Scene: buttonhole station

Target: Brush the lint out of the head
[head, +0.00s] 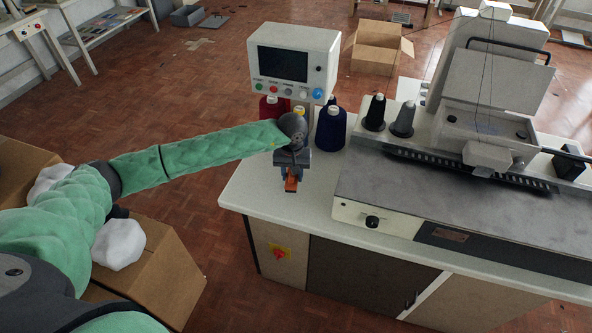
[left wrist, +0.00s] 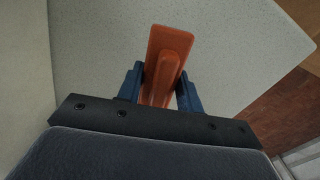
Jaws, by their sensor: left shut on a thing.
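My left gripper (head: 291,172) is over the left end of the white worktop (head: 247,193), in front of the control box. In the left wrist view, its two blue fingers (left wrist: 160,86) are shut on an orange brush (left wrist: 170,60). I see the brush's handle side; its bristles do not show. In the head view the orange brush (head: 291,185) shows small below the gripper. The buttonhole machine's head (head: 488,155) is at the right, above its grey bed. Lint cannot be made out at this distance. My right gripper is not in view.
The control box (head: 294,65) with a dark screen stands behind my left gripper. An open cardboard box (head: 378,47) is on the floor behind. The worktop's front left is clear.

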